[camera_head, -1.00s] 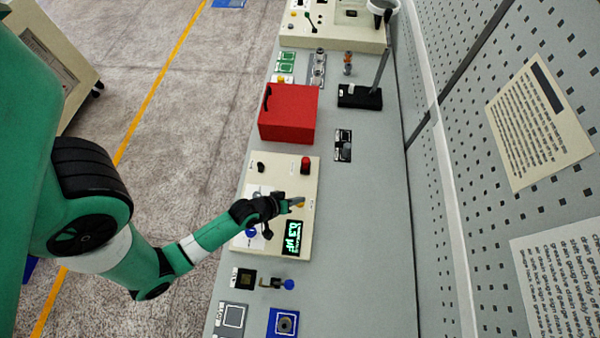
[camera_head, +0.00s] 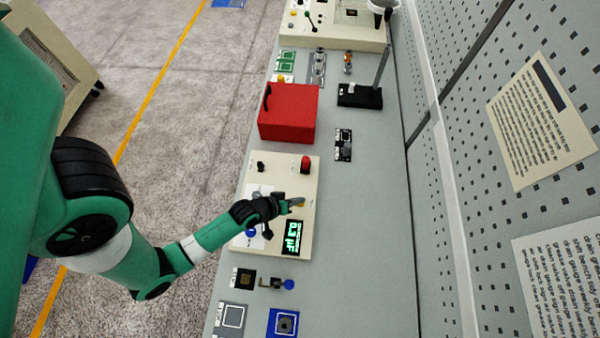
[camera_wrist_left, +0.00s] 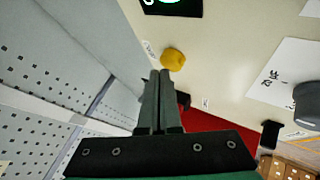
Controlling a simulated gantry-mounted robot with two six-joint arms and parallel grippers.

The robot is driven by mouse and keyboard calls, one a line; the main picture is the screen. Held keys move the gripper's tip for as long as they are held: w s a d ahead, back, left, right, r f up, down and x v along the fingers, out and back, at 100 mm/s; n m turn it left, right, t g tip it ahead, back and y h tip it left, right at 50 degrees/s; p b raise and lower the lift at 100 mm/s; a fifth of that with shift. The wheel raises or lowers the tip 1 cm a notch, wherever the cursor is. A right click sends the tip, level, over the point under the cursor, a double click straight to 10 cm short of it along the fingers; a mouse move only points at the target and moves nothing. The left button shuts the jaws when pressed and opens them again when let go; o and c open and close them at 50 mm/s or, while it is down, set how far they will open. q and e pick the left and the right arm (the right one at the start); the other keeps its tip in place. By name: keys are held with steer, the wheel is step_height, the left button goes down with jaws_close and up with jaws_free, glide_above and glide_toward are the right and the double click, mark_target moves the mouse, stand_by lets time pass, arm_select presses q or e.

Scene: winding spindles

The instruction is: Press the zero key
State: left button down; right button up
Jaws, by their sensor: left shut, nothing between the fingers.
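A cream instrument panel (camera_head: 306,180) lies on the bench, with a lit green display (camera_head: 292,237). A round yellow key (camera_wrist_left: 173,59) stands on the panel in the left wrist view. The small label beside it is too small to read, so I cannot confirm it is the zero key. My left gripper (camera_head: 297,202) is over the panel, its fingers together and empty. In the left wrist view the fingertips (camera_wrist_left: 160,74) appear just beside the yellow key; I cannot tell whether they touch it. In the head view the fingers partly hide the key. My right gripper is not in view.
A red knob (camera_head: 305,164) and a black knob (camera_head: 260,167) sit on the same panel. A red box (camera_head: 289,113) stands beyond it. Small parts lie at the near end of the bench, including a blue square block (camera_head: 283,322). The bench right of the panel is clear.

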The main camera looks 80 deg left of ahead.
arm_select(q)
steer(key=shift+f+b, duration=0.3)
steer(key=shift+f, duration=0.25)
stand_by(0.6)
steer(key=shift+r, duration=0.1)
steer(key=shift+r+p, duration=0.85)
steer(key=shift+p, duration=0.15)
steer(key=shift+r, duration=0.1)
step_height(320, 180, up, 5)
steer(key=p, duration=0.5)
stand_by(0.6)
